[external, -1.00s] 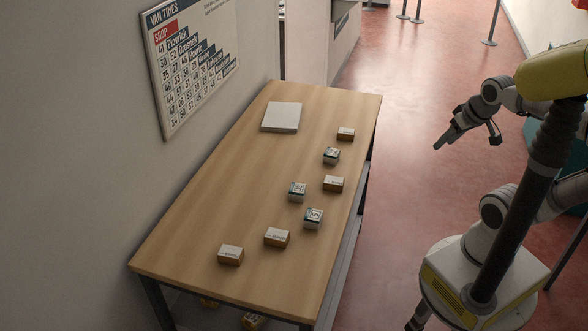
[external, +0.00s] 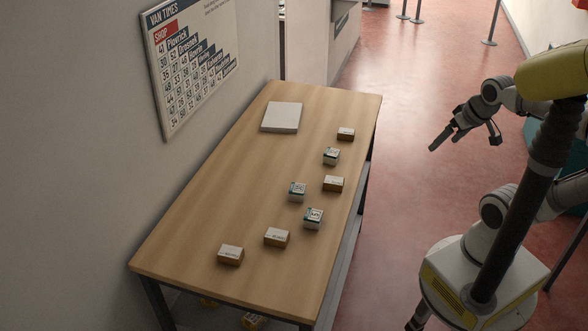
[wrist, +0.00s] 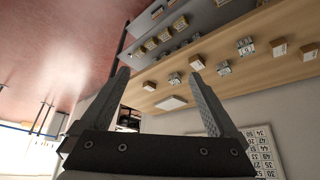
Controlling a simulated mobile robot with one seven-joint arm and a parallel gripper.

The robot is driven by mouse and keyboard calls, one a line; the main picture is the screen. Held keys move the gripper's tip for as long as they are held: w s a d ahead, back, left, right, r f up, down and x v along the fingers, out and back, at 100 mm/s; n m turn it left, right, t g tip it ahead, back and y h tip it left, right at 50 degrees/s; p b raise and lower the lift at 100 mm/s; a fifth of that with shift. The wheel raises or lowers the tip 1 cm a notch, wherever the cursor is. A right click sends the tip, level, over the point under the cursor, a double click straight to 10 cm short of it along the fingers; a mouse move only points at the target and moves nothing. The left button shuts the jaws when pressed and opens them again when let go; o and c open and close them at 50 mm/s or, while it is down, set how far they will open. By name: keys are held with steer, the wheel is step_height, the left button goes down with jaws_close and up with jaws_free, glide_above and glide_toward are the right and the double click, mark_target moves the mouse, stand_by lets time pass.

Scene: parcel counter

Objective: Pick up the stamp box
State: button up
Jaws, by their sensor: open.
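Several small boxes stand apart on the wooden counter (external: 215,200). Some are brown with a white top, such as the near-left one (external: 231,255), one to its right (external: 277,237), one farther back (external: 334,183) and the farthest (external: 346,134). Others are white and teal with a dark print, at the front (external: 313,218), middle (external: 298,191) and back (external: 331,156). I cannot tell which is the stamp box. My gripper (external: 464,144) is open and empty, right of the counter and clear of every box. In the wrist view its fingers (wrist: 160,66) are spread.
A flat pale grey slab (external: 282,117) lies at the counter's back left. A wall with a van times board (external: 190,60) borders the left side. More boxes (wrist: 152,45) sit on a lower shelf. Red floor (external: 410,200) lies open between counter and robot.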

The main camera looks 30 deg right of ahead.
steer(key=w+a+f+n+t+b, duration=0.1)
steer(key=w+f+t+b, duration=0.1)
steer(key=w+f+b, duration=0.4)
steer(key=n+t+y+b, duration=0.2)
steer(key=n+y+b, duration=0.65)
steer(key=b, duration=1.35)
glide_toward(317, 216)
steer(key=shift+w+a+f+m+y+p, duration=0.25)
steer(key=shift+w+a+f+p, duration=0.25)
steer(key=shift+w+p, duration=0.35)
steer(key=shift+w+a+f+m+y+p, duration=0.15)
steer(key=shift+w+a+f+p, duration=0.35)
steer(key=shift+p, duration=0.55)
steer(key=p+x, duration=0.2)
steer(key=p, duration=0.1)
steer(key=shift+w+a, duration=0.25)
steer(key=shift+p+x, duration=0.3)
steer(key=shift+x, duration=1.1)
steer(key=b+x, duration=0.1)
steer(key=x, duration=0.4)
steer(key=shift+w+d, duration=0.15)
